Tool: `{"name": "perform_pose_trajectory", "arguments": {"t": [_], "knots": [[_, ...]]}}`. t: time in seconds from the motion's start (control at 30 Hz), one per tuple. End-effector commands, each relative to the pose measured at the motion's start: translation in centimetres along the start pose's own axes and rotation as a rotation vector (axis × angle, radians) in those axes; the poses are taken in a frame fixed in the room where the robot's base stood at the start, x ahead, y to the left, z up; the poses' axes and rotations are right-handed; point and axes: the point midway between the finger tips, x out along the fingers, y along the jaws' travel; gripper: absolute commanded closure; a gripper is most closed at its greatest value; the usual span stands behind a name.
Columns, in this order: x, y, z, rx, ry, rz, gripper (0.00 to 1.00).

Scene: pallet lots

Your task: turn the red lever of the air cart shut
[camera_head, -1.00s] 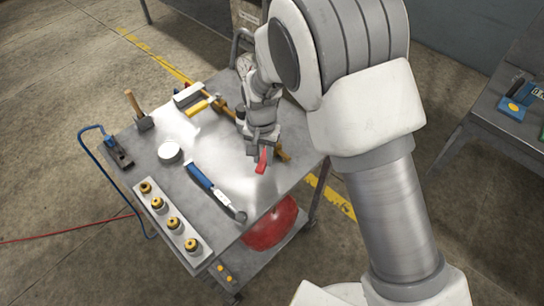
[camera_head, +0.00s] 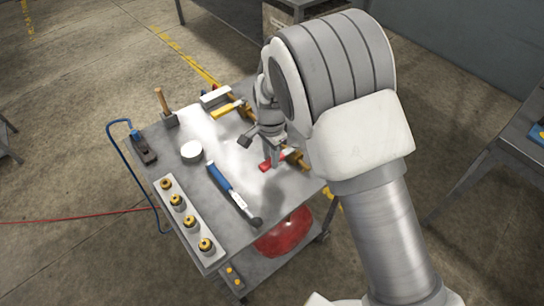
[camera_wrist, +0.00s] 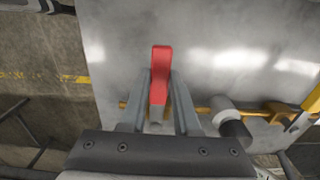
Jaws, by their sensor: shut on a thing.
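The air cart (camera_head: 225,250) is a grey steel cart with a red tank (camera_head: 283,238) below its top. The red lever (camera_head: 265,166) is near the cart's right edge, beside a yellow-brass pipe (camera_head: 299,163). My gripper (camera_head: 273,162) points down over the lever, with its jaws around it. In the wrist view, the red lever (camera_wrist: 161,60) stands between the two grey fingers of my gripper (camera_wrist: 160,85), its end sticking out past them.
A blue hose (camera_head: 130,165) loops off the left side. Another table (camera_head: 500,125) stands at right.

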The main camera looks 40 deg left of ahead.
Motion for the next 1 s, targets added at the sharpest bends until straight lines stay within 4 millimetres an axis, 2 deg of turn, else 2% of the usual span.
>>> {"name": "perform_pose_trajectory", "arguments": {"t": [0.3,0.33,0.47,0.8,0.93,1.0], "knots": [[-0.1,-0.2,0.0,0.005,0.001,-0.007,1.00],[-0.1,-0.2,0.0,0.005,0.001,-0.008,0.65],[-0.1,-0.2,0.0,0.004,0.000,-0.006,0.42],[-0.2,-0.1,0.0,0.003,0.000,-0.004,0.40],[-1.5,-0.2,0.0,0.002,0.001,-0.006,0.40],[-2.7,-0.2,0.0,0.002,0.001,-0.008,0.40]]}}
